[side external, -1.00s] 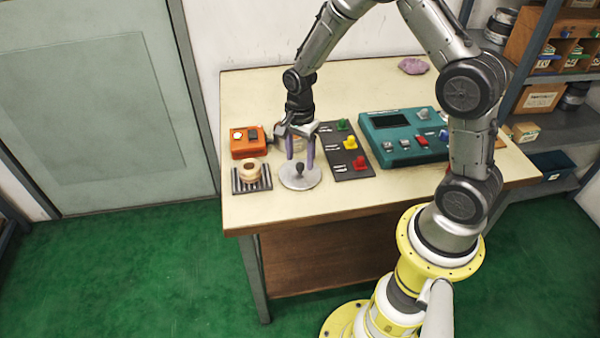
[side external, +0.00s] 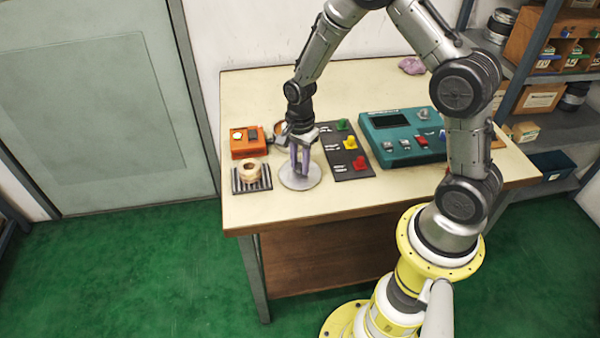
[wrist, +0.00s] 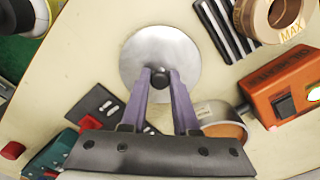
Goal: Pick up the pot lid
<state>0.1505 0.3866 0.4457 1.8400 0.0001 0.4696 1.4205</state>
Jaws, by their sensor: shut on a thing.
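The pot lid (side external: 301,182) is a round grey metal disc with a dark knob in its middle. It lies on the table near the front edge, and it also shows in the wrist view (wrist: 140,55). My gripper (side external: 300,174) is directly above the lid with its purple fingers pointing down. In the wrist view the fingertips (wrist: 160,77) are shut on the dark knob, one on each side. In the side view the fingers hide the knob. The lid looks flat on the table; I cannot tell any gap under it.
Left of the lid are a striped rack (side external: 252,178) with tan rings (side external: 250,170) and an orange box (side external: 248,142). A dark panel with coloured knobs (side external: 347,151) is close on the right, with a teal console (side external: 404,138) beyond. The table front (side external: 330,203) is clear.

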